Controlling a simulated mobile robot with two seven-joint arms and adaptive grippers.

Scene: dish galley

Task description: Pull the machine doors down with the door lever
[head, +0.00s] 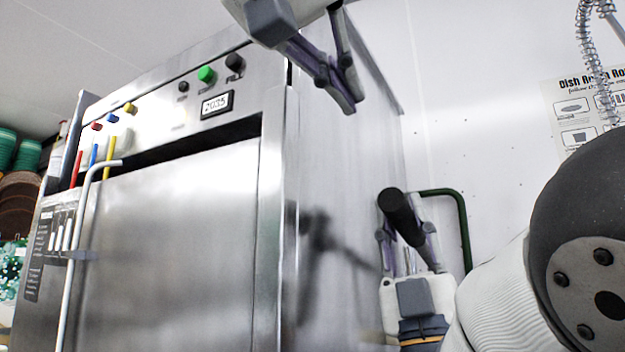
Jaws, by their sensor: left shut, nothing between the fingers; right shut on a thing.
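The stainless dish machine's front door (175,220) fills the left half of the head view. A dark gap shows between its top edge and the control panel. The door lever has a black cylindrical grip (398,210) and a dark green bent bar (463,225), beside the machine's right side panel. My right gripper (408,236) comes from below and is shut around the black grip. My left gripper (347,100) hangs at the top, in front of the side panel, shut and empty. The machine's other doors are not in view.
The control panel (150,95) has coloured buttons and a small display (216,104). A white bent pipe (78,230) runs up the door's left side. Green stacked containers (26,155) stand far left. A spring hose (592,60) and a poster (577,108) are at right.

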